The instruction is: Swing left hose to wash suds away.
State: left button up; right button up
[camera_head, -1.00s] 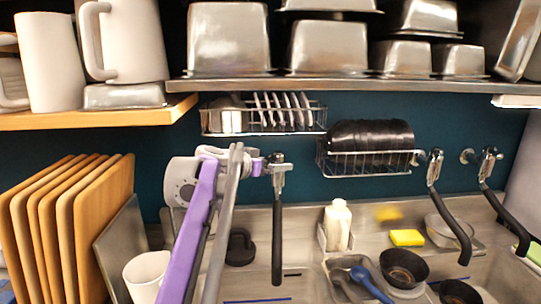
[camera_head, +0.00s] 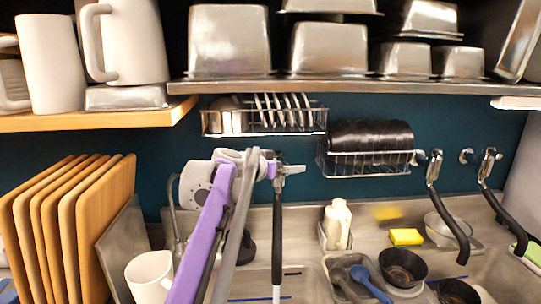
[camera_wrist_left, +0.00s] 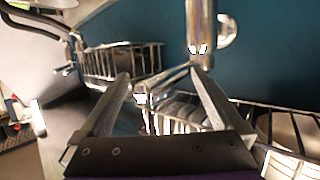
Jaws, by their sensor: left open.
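The left hose (camera_head: 277,225) is black and hangs straight down from a metal wall tap (camera_head: 280,170) in the head view. A pale streak like water (camera_head: 276,292) shows below its lower end. My left gripper (camera_head: 270,165) is at the tap, beside its lever (camera_head: 293,169), which points right. In the left wrist view, my open gripper's fingers (camera_wrist_left: 160,88) stand apart, with the shiny metal tap (camera_wrist_left: 200,30) just beyond them. Whether they touch it I cannot tell. The sink (camera_head: 300,285) is partly cut off, and I cannot make out suds. My right gripper is out of view.
Two more black hoses (camera_head: 450,215) hang at the right. Wire racks (camera_head: 265,122) are fixed on the wall above. A white bottle (camera_head: 337,225), yellow sponge (camera_head: 406,237) and dark bowl (camera_head: 403,267) stand right of the left hose. Cutting boards (camera_head: 75,225) and a mug (camera_head: 150,275) are at the left.

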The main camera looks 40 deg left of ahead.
pick_arm(q)
jog(key=p+v, duration=0.4)
jog(key=v, duration=0.4)
jog(key=shift+s+r, duration=0.2)
jog(key=shift+s, duration=0.1)
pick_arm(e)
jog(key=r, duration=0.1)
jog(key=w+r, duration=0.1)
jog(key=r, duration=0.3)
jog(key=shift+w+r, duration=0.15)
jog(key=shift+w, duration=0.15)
pick_arm(q)
jog(key=shift+d+f, duration=0.1)
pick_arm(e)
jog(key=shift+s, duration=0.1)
